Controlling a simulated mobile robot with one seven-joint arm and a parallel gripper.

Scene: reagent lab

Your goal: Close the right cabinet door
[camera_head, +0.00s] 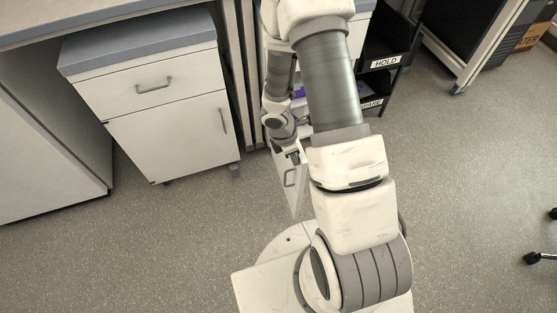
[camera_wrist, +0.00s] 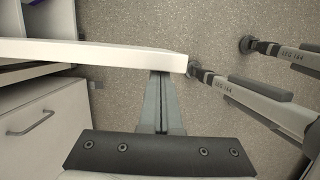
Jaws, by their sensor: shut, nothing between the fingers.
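The right cabinet door (camera_head: 290,186) stands open in the head view, jutting out from a cabinet mostly hidden behind my arm. Its handle shows on the face turned to the left. In the wrist view the door (camera_wrist: 90,51) is a white slab seen nearly edge-on, running from the left edge to past the middle. My gripper (camera_wrist: 160,76) is shut and empty, with its fingertips at the door near its free end. I cannot tell whether they touch it. In the head view my gripper (camera_head: 294,158) is small, just above the door's top edge.
A cabinet with a closed drawer and door (camera_head: 165,125) stands at the left. A black shelf rack (camera_head: 385,62) marked HOLD is behind my arm.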

